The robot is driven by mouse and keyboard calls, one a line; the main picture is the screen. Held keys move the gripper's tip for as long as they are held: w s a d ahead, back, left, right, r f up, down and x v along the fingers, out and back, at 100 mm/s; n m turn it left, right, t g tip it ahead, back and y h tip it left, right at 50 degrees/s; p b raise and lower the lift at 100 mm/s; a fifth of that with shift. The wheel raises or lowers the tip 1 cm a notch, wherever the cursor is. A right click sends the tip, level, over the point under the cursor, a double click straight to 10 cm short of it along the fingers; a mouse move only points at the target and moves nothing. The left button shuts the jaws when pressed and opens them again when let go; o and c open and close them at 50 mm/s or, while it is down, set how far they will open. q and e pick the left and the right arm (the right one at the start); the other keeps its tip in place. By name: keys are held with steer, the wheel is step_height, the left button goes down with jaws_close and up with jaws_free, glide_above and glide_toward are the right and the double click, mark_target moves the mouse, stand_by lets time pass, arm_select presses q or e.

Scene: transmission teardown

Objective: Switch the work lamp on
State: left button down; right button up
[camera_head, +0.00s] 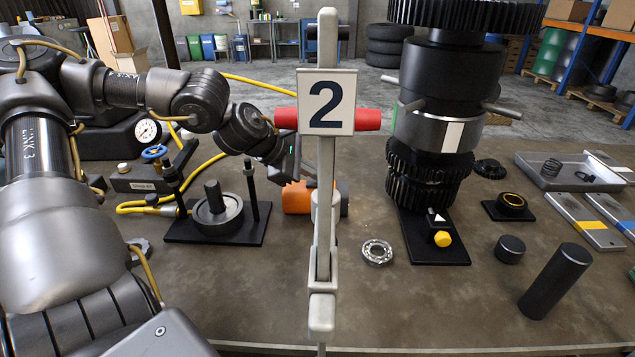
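I cannot make out a work lamp or its switch for certain in this view. My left arm comes in from the left, and its gripper (297,165) is over the middle of the bench, partly hidden behind a grey upright post (325,220). Its fingers are too covered to tell open from shut. Just below the gripper is an orange and dark object (296,198), also partly hidden by the post; I cannot tell what it is or whether the gripper touches it. My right gripper is not in view.
The post carries a "2" plate (327,101) and a red crossbar (368,119). A tall gear stack (440,130) stands right of it. A bearing ring (377,252), a black cylinder (556,281) and a grey tray (560,177) are on the bench. The front middle is clear.

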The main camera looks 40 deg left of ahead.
mark_target(310, 184)
arm_select(q)
steer(key=shift+r+p, duration=1.5)
steer(key=shift+r, duration=1.55)
